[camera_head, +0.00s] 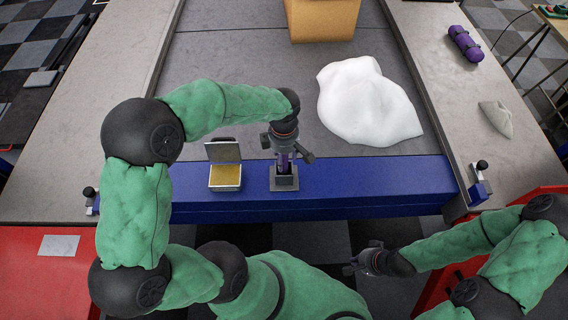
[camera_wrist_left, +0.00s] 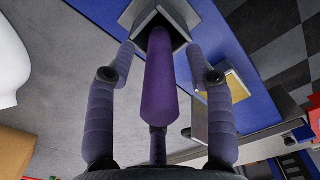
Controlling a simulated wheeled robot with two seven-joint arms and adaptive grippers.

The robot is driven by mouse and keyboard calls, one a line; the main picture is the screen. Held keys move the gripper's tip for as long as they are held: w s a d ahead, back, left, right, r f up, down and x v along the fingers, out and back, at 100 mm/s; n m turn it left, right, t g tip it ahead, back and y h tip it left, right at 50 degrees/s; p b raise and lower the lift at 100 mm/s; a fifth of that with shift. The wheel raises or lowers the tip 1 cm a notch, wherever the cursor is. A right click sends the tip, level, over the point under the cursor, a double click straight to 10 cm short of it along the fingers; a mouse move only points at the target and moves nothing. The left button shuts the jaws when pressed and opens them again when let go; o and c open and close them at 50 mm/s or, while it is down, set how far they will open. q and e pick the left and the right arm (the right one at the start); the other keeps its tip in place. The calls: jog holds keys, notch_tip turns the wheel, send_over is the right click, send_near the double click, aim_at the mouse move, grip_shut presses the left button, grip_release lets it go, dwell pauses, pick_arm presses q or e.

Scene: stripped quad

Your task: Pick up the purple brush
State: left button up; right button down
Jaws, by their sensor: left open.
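The purple brush (camera_wrist_left: 160,85) shows as a purple handle standing in a small grey holder (camera_head: 285,184) on the blue front edge of the table. In the left wrist view the holder's rim (camera_wrist_left: 180,13) is around the handle's far end; the rest of the brush is hidden inside. My left gripper (camera_head: 285,158) is right above the holder. In the left wrist view its fingers (camera_wrist_left: 160,54) are open, on either side of the handle, with visible gaps. My right gripper (camera_head: 360,262) is low, in front of the table, away from the brush; its finger opening is unclear.
An open case with a yellow inside (camera_head: 225,177) stands close left of the holder. A large white lump (camera_head: 368,105) lies behind to the right. A tan box (camera_head: 323,22) is at the back, and a purple roll (camera_head: 465,43) and a grey bag (camera_head: 496,118) lie at right.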

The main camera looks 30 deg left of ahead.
pick_arm(q)
jog(key=shift+f, duration=0.7)
grip_shut()
notch_tip(320, 180, up, 10)
jog(key=shift+p, duration=0.5)
